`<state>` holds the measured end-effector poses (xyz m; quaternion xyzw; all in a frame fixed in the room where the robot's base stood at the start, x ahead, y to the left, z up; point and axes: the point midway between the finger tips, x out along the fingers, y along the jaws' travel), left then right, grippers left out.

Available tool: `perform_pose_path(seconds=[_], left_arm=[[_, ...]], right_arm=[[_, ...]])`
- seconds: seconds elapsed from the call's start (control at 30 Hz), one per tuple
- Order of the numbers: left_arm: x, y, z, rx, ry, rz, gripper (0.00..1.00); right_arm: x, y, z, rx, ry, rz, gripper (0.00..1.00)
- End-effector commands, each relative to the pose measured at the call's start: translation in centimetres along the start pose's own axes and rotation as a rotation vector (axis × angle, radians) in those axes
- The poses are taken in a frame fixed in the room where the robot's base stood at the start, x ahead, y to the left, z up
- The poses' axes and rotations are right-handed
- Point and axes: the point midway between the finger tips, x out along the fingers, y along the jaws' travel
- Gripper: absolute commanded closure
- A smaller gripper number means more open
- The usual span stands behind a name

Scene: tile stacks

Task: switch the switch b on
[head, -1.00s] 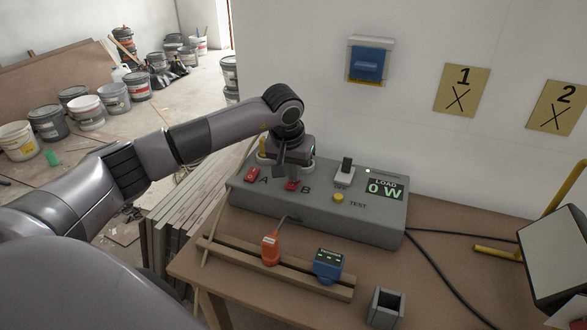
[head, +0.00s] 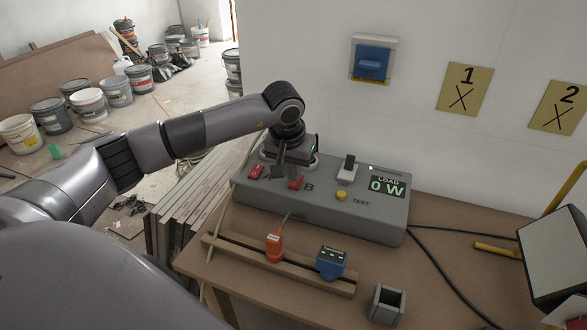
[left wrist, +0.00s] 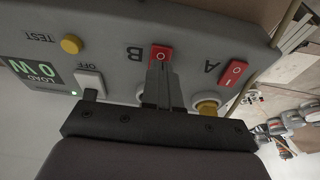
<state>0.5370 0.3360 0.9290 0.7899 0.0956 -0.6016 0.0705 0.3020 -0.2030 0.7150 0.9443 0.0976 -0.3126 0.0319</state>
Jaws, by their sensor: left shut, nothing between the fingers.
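The grey control box (head: 325,205) stands on the table. Its red rocker switch B (head: 296,182) sits beside the letter B. In the left wrist view, switch B (left wrist: 161,54) shows a round O mark near the fingertips; its other end is hidden behind them. My left gripper (head: 280,174) is shut and empty, just beside and above switch B in the head view. The fingers (left wrist: 163,72) also show in the left wrist view; I cannot tell whether they touch the switch. Red switch A (head: 256,171) lies left of B. My right gripper is not in view.
The box also carries a white lever switch (head: 347,170) marked OFF, a yellow TEST button (head: 341,196) and a display (head: 387,187) reading 0 W. In front are an orange plug (head: 274,246), a blue device (head: 331,262) and a grey holder (head: 387,304).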

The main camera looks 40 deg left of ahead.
Motion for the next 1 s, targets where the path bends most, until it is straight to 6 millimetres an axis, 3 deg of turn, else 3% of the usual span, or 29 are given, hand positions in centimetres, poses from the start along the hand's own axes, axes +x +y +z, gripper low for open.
perform_pose_path(seconds=[0.03, 0.13, 0.5, 0.7, 1.0], left_arm=[[-1.6, 0.1, -0.4, 0.000, 0.004, 0.000, 1.00], [-3.4, 0.4, -0.5, -0.002, 0.008, 0.001, 1.00], [-10.7, 0.4, 0.5, -0.003, 0.013, 0.003, 1.00], [-12.3, 0.4, 0.8, -0.003, 0.009, 0.002, 1.00], [-12.4, 0.3, 0.8, -0.004, 0.009, 0.002, 1.00]], right_arm=[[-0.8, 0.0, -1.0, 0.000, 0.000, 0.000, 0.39], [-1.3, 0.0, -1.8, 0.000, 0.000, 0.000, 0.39], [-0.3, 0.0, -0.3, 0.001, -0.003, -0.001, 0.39], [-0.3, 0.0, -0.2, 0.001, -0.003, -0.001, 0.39], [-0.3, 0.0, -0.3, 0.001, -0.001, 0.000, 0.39]])
